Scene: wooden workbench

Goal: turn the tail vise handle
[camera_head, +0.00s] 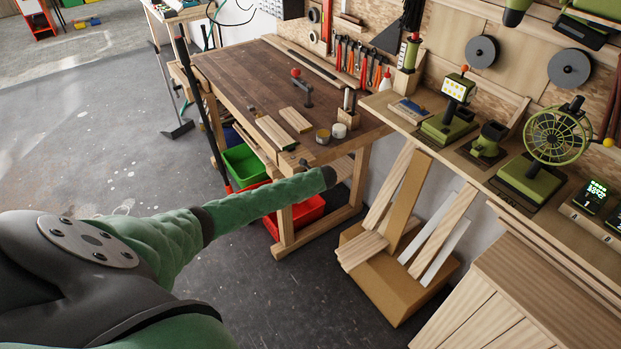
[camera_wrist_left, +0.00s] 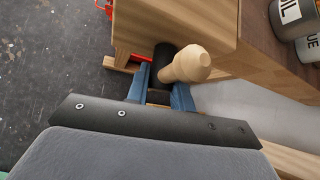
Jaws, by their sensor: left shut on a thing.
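The tail vise handle (camera_wrist_left: 188,64), a pale wooden bar with a rounded knob end, shows in the wrist view. It stands out beside a black cylindrical part (camera_wrist_left: 161,62) at the end of the wooden bench. My left gripper (camera_wrist_left: 161,90) has its blue fingers on either side of the handle and is shut on it. The handle appears tilted, its knob end up and to the right. In the head view my left arm reaches to the bench's near end, its dark wrist (camera_head: 329,178) by the bench leg; the fingers and handle cannot be made out there. My right gripper is not in view.
The workbench top (camera_head: 245,85) carries wooden boards (camera_head: 276,132), a holdfast (camera_head: 302,90) and tins (camera_head: 338,131). Green (camera_head: 243,164) and red (camera_head: 308,212) bins sit below. A cardboard box (camera_head: 390,285) with planks stands to the right. Floor at left is mostly clear.

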